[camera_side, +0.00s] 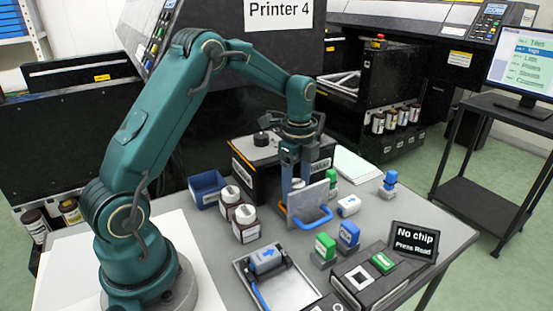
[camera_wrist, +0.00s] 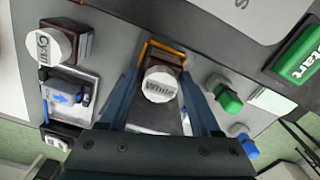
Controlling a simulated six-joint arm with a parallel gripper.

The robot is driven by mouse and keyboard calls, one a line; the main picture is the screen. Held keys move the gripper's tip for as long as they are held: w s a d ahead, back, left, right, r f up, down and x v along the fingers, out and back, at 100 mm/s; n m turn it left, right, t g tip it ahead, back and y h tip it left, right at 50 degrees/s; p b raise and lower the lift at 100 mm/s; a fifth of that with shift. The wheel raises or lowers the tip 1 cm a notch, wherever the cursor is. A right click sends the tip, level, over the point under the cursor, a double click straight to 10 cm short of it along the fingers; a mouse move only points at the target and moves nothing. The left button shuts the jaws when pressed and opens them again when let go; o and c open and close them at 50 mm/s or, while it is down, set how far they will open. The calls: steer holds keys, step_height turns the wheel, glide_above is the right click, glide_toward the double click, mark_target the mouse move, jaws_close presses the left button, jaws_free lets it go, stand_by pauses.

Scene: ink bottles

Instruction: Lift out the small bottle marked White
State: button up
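The small bottle marked White (camera_wrist: 160,87) shows in the wrist view, with a white lettered cap and a dark brown body inside an orange-edged opening. My gripper (camera_wrist: 163,75) points at it, one finger on each side. The fingers look apart from the cap, with narrow gaps. In the side view my gripper (camera_side: 297,180) reaches down at the right end of the black box (camera_side: 262,178), beside a label reading White. An upright grey panel with a blue handle (camera_side: 310,201) stands in front of it. The bottle is hidden in the side view.
Two brown bottles with white caps (camera_side: 246,232) stand left of the panel; a cap marked Cyan (camera_wrist: 57,46) shows in the wrist view. A blue bin (camera_side: 206,190), green and blue blocks (camera_side: 347,236), a metal tray (camera_side: 291,287) and a No chip display (camera_side: 414,242) surround the work.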

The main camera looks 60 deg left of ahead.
jaws_close()
steer(key=shift+r, duration=0.1)
step_height(320, 180, up, 11)
stand_by(0.4)
